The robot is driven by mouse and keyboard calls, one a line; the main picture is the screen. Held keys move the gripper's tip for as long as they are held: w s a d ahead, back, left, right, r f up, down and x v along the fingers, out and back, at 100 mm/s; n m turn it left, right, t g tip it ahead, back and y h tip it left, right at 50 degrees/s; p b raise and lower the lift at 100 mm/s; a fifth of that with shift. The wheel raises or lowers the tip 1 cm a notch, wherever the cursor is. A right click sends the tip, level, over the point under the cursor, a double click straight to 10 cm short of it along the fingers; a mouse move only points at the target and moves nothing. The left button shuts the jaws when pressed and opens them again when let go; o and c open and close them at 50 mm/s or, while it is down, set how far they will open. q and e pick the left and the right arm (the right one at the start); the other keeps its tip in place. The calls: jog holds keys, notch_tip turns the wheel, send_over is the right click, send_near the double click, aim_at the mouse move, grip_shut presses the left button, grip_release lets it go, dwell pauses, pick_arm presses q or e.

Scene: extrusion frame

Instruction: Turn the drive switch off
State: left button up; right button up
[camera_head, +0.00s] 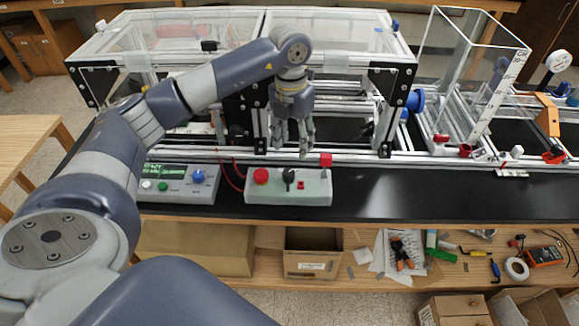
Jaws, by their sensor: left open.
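A pale grey-green control box (262,191) sits on the black bench top near its front edge. It carries a round red button (261,176), a black switch handle (289,177) that stands up in the middle, and a small red part (301,185). My right gripper is not in view.
A second grey control box (180,190) with a green display and blue knob stands left of the first. Behind is an aluminium extrusion frame (350,157) with clear covers. The black bench top (400,195) is clear to the right. Tools lie on the shelf below.

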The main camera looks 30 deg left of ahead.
aim_at(289, 171)
pick_arm(q)
jog(key=f+p, duration=0.1)
jog(key=f, duration=0.2)
jog(key=f+p, duration=0.1)
jog(key=f, duration=0.2)
jog(key=a+f+p, duration=0.1)
jog(key=f, duration=0.2)
jog(key=shift+s+f+p, duration=0.1)
jog(key=shift+f+p, duration=0.2)
jog(key=shift+p, duration=0.05)
jog(key=shift+f, duration=0.45)
jog(key=shift+c, duration=0.4)
jog(key=c, duration=1)
